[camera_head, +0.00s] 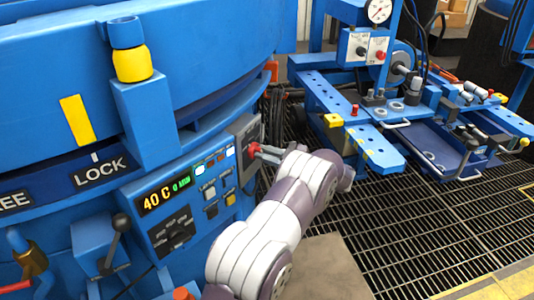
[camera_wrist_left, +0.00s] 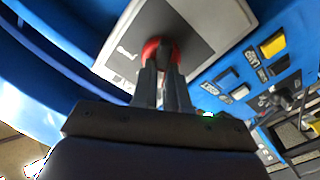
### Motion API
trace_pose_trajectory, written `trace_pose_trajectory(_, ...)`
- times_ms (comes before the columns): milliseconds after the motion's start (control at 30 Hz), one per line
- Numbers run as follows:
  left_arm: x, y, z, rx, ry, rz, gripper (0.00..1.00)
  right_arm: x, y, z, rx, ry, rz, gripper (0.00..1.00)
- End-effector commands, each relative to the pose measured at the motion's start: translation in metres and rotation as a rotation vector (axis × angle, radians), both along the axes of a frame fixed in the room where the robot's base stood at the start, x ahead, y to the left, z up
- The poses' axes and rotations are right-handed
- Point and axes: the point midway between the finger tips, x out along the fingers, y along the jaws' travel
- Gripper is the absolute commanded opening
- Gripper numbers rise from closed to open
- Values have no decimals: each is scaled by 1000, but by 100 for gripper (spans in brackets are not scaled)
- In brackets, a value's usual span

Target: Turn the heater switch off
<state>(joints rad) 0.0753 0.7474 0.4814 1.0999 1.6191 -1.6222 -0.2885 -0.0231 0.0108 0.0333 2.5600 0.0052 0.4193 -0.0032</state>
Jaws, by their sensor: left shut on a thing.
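The heater switch (camera_head: 254,149) is a red knob on a grey plate at the right end of the furnace's control panel. It also shows in the left wrist view, where the red knob (camera_wrist_left: 152,47) sits on a dark square of the pale plate. My left gripper (camera_head: 262,150) reaches it from the right, and its two fingers are shut on the red knob. The fingers hide part of the knob, so I cannot tell its exact turn. My right gripper is in neither view.
The control panel display (camera_head: 166,194) reads 40 C. A black-knobbed lever (camera_head: 119,224) stands lower left. A blue workbench (camera_head: 350,120) with a gauge is at the upper right. Dark floor grating (camera_head: 420,230) lies open at the right.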

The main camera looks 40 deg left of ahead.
Motion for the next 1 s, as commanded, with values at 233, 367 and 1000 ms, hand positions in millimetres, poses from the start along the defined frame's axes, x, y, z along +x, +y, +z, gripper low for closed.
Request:
trace_pose_trajectory(233, -1, -1, -3, 26, -179, 1, 0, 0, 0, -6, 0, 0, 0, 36)
trace_pose_trajectory(367, -2, -1, -3, 36, -251, 1, 0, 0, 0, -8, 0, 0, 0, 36)
trace_pose_trajectory(1000, -2, -1, -3, 52, -360, 0, 0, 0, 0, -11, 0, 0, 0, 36)
